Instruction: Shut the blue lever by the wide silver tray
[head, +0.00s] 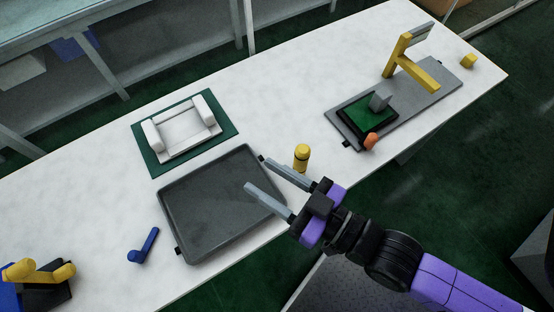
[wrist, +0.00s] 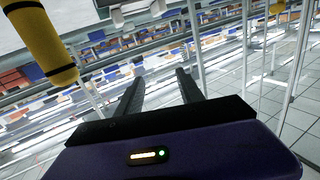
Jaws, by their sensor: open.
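The blue lever (head: 149,242) lies on the white table just left of a wide grey tray (head: 205,215). Its handle slants up and to the right from a rounded blue end, apart from the tray wall. My gripper (head: 257,172) is open and empty, its two grey fingers over the tray's right side, well to the right of the lever. In the wrist view the open fingers (wrist: 160,77) show with nothing between them. The lever is not visible in that view.
A yellow cylinder with black bands (head: 302,156) stands close beside my gripper and also fills the wrist view's upper left (wrist: 45,42). A white fixture on a green mat (head: 148,166) is behind the tray. A yellow-handled device (head: 40,275) stands at lower left.

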